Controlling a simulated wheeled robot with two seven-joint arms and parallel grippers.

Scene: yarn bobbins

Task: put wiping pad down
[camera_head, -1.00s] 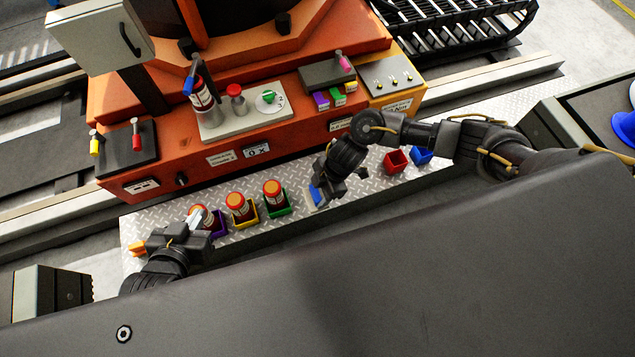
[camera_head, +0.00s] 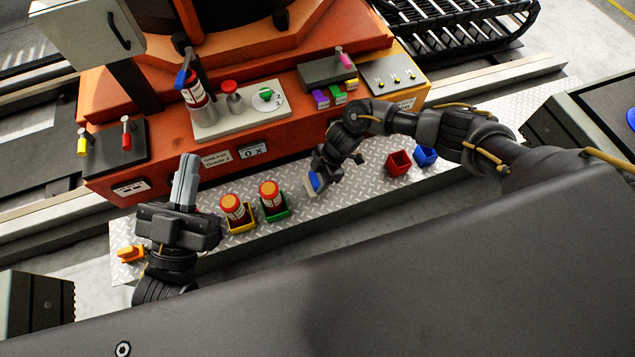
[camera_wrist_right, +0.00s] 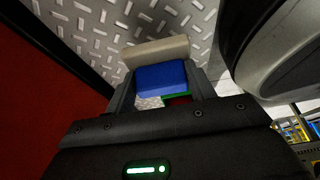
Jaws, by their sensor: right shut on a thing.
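The wiping pad has a blue block and a pale pad face. In the head view the wiping pad (camera_head: 314,182) is low over the metal tread plate (camera_head: 345,193), right of the green box; I cannot tell if it touches. My right gripper (camera_head: 321,175) is shut on the blue block. In the right wrist view the wiping pad (camera_wrist_right: 161,79) sits between both fingers, its pale strip beyond. My left gripper (camera_head: 185,180) is raised over the plate's left part, fingers pointing up the picture; their gap is not clear.
A red box (camera_head: 398,163) and a blue box (camera_head: 425,156) stand to the right. The orange machine (camera_head: 205,155) rises behind the plate.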

